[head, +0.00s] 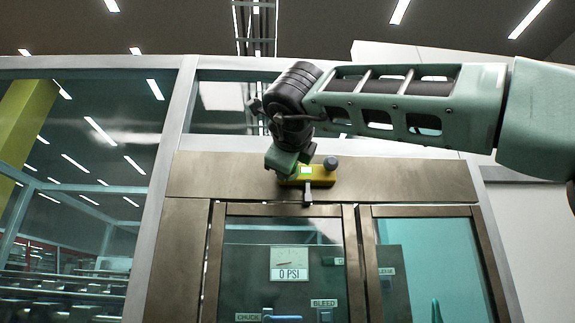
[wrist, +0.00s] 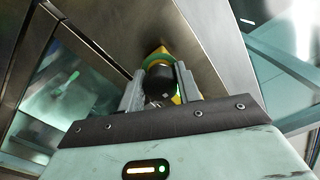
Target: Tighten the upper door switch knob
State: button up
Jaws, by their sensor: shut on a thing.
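The yellow door switch (head: 318,174) is mounted on the brown metal header above the doors, with a lit green patch on its face. A round dark knob (head: 331,163) sticks out at its right end. My gripper (head: 287,172) is at the switch's left end and covers that part in the head view. In the wrist view, my gripper (wrist: 160,82) is shut with its two grey fingers on either side of a black rounded knob (wrist: 159,84). A green ring and the yellow housing (wrist: 163,53) show behind that knob. The fingertip contact is partly hidden.
A short grey latch piece (head: 308,194) hangs below the switch. Below are framed glass doors (head: 420,258), with a 0 PSI gauge (head: 289,263) behind the left one. A pale frame post (head: 170,150) stands at left. Open space lies in front of the header.

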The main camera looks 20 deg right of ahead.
jog(key=shift+a+f, duration=0.1)
jog(key=shift+f, duration=0.05)
jog(key=o, duration=1)
jog(key=shift+c, duration=0.2)
jog(key=b+v, duration=0.4)
jog(key=v, duration=1.3)
jog(key=shift+s, duration=0.25)
